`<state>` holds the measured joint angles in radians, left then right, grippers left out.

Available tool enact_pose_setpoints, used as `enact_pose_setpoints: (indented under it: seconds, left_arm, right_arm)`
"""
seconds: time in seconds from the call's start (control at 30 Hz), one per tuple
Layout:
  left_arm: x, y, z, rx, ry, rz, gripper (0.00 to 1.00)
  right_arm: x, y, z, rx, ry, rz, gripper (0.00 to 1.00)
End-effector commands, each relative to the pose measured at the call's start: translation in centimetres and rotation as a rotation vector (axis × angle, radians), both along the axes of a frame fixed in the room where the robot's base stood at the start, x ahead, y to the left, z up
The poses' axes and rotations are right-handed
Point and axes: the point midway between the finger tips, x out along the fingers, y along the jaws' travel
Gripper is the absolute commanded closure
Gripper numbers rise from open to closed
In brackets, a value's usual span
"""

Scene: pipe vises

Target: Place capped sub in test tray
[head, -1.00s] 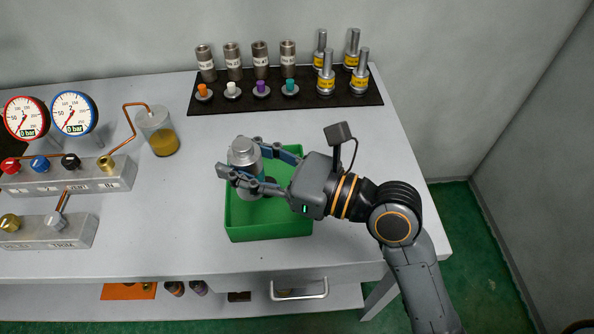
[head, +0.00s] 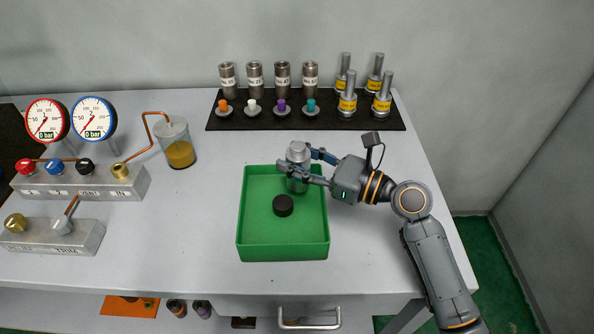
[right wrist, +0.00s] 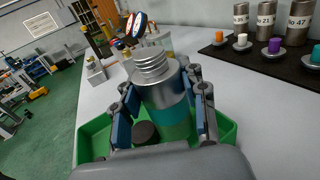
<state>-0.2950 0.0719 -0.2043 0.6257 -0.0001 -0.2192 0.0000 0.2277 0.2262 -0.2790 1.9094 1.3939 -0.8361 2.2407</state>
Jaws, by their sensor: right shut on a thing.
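My right gripper (head: 308,170) is shut on a silver metal sub (head: 298,153) with a threaded top end. In the right wrist view the upright sub (right wrist: 155,88) has a teal lower part between the blue finger pads of the gripper (right wrist: 160,115). The green tray (head: 284,252) lies on the bench, and the held sub is over its far right part. I cannot tell whether the sub's bottom touches the tray floor. A black round piece (head: 283,205) lies in the tray, apart from the sub. My left gripper is not in view.
A black mat (head: 235,122) at the back holds dark cylinders (head: 255,76), coloured plugs (head: 282,107) and silver tools with yellow bands (head: 348,98). Gauges (head: 94,120), valve blocks (head: 85,184) and a beaker (head: 177,148) stand left. Bench beside the tray is clear.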

Motion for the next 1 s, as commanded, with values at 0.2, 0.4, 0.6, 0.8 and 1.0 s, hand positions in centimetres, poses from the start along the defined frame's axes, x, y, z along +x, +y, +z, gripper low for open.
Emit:
enact_pose_setpoints:
  seconds: [0.2, 0.4, 0.6, 0.8, 1.0]
  left_arm:
    - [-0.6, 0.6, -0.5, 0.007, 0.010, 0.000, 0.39]
    - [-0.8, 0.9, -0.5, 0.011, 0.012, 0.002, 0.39]
    - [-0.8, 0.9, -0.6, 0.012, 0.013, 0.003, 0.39]
    - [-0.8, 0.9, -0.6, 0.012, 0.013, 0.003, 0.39]
    - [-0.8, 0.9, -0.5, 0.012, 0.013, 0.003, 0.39]
  right_arm:
    - [-0.2, 0.1, -2.4, 0.003, 0.002, 0.002, 1.00]
    - [-0.2, 0.1, -2.4, 0.003, 0.001, 0.002, 1.00]
    - [-0.2, 0.1, -2.9, 0.000, 0.004, 0.002, 0.52]
    - [-0.2, 0.1, -2.9, 0.000, 0.004, 0.003, 0.35]
    - [-0.2, 0.1, -2.7, 0.000, 0.004, 0.003, 0.35]
